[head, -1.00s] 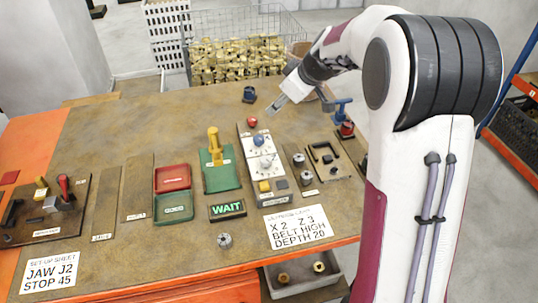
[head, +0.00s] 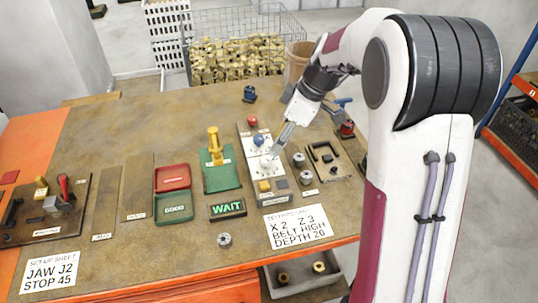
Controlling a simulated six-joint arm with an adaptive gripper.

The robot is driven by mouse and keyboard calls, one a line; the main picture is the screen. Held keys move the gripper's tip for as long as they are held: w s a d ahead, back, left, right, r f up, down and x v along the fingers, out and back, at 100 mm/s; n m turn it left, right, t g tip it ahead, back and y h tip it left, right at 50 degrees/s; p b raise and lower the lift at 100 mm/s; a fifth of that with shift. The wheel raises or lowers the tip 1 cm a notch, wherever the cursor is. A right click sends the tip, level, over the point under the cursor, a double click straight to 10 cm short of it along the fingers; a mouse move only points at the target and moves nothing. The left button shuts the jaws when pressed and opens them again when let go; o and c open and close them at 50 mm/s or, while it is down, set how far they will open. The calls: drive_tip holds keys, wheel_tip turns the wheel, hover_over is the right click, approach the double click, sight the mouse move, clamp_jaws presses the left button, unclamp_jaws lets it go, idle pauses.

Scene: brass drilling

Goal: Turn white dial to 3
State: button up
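The white dial (head: 267,163) is on the pale control panel (head: 246,146), below a blue dial (head: 258,140). Its pointer and markings are too small to read. My gripper (head: 274,151) reaches down from the upper right, with its fingertips at the white dial and partly covering it. Whether the fingers touch the dial, and how far apart they are, I cannot tell. The setting sheet (head: 296,228) in front of the panel reads X 2, Z 3, BELT HIGH, DEPTH 20.
A red knob (head: 252,120) is at the panel's far end, and a yellow button (head: 264,185) is at its near end. A green stand with a yellow lever (head: 215,147) is to the left.

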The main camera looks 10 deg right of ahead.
sight(267, 159)
drive_tip(key=shift+x, duration=3.85)
drive_tip(key=c, duration=1.1)
